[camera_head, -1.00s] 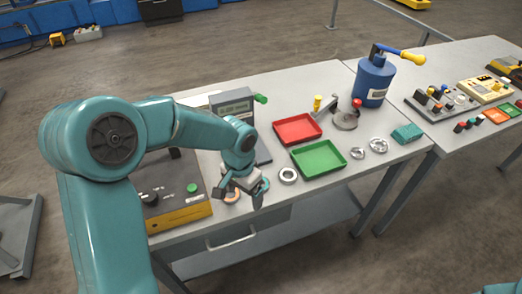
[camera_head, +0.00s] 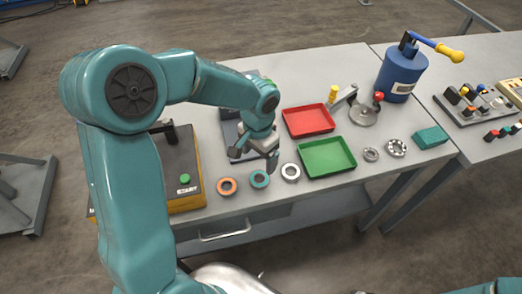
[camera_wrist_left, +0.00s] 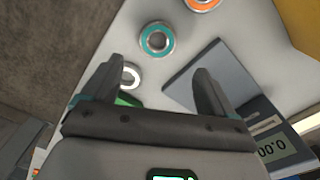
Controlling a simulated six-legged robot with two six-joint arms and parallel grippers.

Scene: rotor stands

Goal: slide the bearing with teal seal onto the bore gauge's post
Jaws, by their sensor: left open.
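The bearing with teal seal (camera_head: 259,179) lies flat on the grey bench near its front edge, between two other bearings. It also shows in the left wrist view (camera_wrist_left: 157,39), beyond my fingertips. My left gripper (camera_head: 254,160) is open and empty, above the bench, a little behind the teal bearing. Its two fingers also show apart in the left wrist view (camera_wrist_left: 159,72). The bore gauge's dark base plate (camera_head: 229,130) is partly hidden behind my left arm. Its display (camera_wrist_left: 270,148) shows in the left wrist view. I cannot make out its post. My right gripper is not in view.
An orange-sealed bearing (camera_head: 227,186) lies left of the teal one and a pale-faced bearing (camera_head: 291,172) right of it. Red (camera_head: 308,121) and green (camera_head: 327,157) trays stand further right. A boxy unit with a green button (camera_head: 184,178) is at the left.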

